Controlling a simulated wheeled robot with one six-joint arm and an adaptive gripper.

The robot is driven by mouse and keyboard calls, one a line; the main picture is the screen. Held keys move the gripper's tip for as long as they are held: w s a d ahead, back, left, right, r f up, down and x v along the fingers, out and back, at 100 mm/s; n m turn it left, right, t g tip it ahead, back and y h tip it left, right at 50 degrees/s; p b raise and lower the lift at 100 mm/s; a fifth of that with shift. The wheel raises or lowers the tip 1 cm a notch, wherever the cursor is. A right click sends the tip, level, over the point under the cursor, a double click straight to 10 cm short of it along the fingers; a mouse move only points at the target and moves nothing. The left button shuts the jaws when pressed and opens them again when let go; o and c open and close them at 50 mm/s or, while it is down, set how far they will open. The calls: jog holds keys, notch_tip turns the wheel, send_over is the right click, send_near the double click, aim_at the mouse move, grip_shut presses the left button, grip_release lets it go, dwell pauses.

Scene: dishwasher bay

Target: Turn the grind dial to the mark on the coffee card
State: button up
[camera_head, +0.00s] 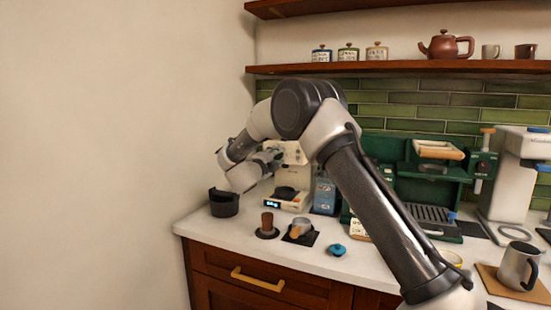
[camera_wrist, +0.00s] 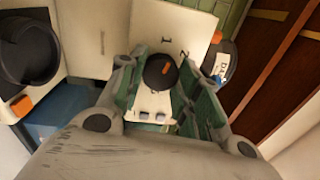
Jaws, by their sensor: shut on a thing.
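The grind dial (camera_wrist: 156,74) is a round black knob with an orange pointer mark, on the pale face of the grinder (camera_wrist: 180,22). The pointer leans up and right in the wrist view. My gripper (camera_wrist: 160,88) has its fingers on both sides of the dial and is shut on it. In the head view my gripper (camera_head: 268,158) is at the upper part of the cream grinder (camera_head: 294,154), and the dial is hidden there. A small card (camera_head: 358,230) with dark marks stands on the counter, partly behind my arm; its marks are too small to read.
A black bin (camera_head: 223,204), a brown-handled tamper (camera_head: 267,220), a portafilter (camera_head: 300,229) and a blue lid (camera_head: 337,249) are on the white counter below my gripper. A blue bag (camera_head: 325,192) stands beside the grinder. A green espresso machine (camera_head: 433,190) is farther right.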

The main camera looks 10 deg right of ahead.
jog(key=shift+n, duration=1.4)
jog(key=o, duration=1)
jog(key=shift+o, duration=0.2)
jog(key=r+v, duration=0.1)
jog(key=v, duration=1.1)
jog(key=shift+f, duration=0.5)
jog(key=shift+s+n, duration=0.1)
jog(key=shift+n, duration=0.2)
